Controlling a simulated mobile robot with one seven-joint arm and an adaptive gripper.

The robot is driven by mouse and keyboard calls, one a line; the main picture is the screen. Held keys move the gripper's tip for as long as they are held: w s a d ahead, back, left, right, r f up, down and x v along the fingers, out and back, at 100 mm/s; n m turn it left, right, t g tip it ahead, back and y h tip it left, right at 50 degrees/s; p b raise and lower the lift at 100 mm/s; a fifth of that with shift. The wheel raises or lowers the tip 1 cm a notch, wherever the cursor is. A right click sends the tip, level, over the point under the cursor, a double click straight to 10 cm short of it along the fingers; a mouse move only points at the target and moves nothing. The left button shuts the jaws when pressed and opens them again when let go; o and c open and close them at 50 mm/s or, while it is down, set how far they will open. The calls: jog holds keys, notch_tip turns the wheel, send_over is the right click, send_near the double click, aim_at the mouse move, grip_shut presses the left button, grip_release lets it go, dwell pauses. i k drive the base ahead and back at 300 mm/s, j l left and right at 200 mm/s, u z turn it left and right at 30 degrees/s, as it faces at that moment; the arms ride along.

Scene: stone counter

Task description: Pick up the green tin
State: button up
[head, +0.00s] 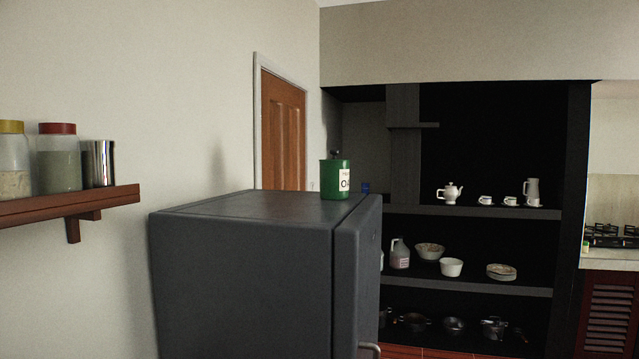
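The green tin (330,181) stands upright on top of a dark grey fridge (250,280), near the far right part of its top. It has a white label with dark letters on its right side, and something small and dark shows at its top. My gripper is not in the head view, so its place relative to the tin cannot be seen.
A wall shelf (70,203) with two jars and a metal cup juts out at the left. Dark shelves (470,212) with crockery and pans stand behind at the right. A brown door (283,133) is behind the fridge. The rest of the fridge top is clear.

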aim_at(334, 177)
jog(key=i+l, duration=0.25)
jog(key=i, duration=0.2)
jog(key=i+l+u, duration=0.1)
jog(key=i+l, duration=0.15)
jog(key=i, duration=0.2)
